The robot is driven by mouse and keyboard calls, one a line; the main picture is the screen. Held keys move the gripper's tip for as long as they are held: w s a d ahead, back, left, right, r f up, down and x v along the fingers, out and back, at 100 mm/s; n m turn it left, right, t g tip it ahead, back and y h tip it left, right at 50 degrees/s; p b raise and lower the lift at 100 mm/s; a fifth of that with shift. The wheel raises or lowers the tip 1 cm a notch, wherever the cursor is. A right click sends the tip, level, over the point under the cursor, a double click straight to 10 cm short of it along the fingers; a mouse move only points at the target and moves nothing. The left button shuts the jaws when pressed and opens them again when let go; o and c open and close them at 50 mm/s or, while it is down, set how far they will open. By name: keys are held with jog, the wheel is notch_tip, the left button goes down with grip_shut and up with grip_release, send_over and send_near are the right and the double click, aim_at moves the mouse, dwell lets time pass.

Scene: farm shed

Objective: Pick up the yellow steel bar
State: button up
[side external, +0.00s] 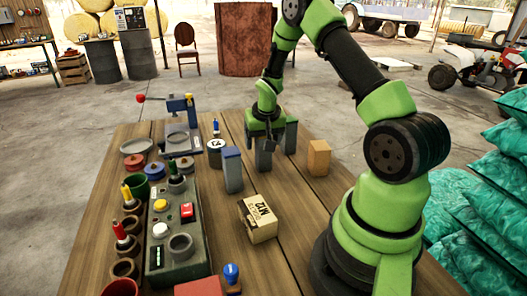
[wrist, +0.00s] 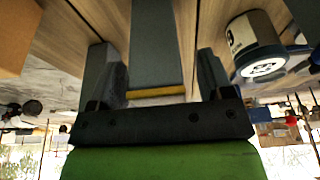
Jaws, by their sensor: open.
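A grey bar with a yellow end (wrist: 156,45) stands between my gripper's two fingers in the wrist view; I take it to be the yellow steel bar. A gap shows on each side of it, so it is not clamped. My gripper (side external: 277,156) is open and points down over the wooden table in the side view. There the bar is mostly hidden behind the fingers and cannot be clearly made out. My gripper also fills the lower middle of the wrist view (wrist: 154,55).
A blue-topped grey bar (side external: 232,172) stands left of my gripper, with a white-and-black can (side external: 216,152) behind it. A tan block (side external: 319,158) stands to the right. A printed carton (side external: 258,219) lies in front. A grey control box (side external: 175,240) stands left.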

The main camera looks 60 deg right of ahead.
jog(key=shift+c, duration=0.2)
jog(key=c, duration=1.1)
jog(key=shift+r, duration=0.1)
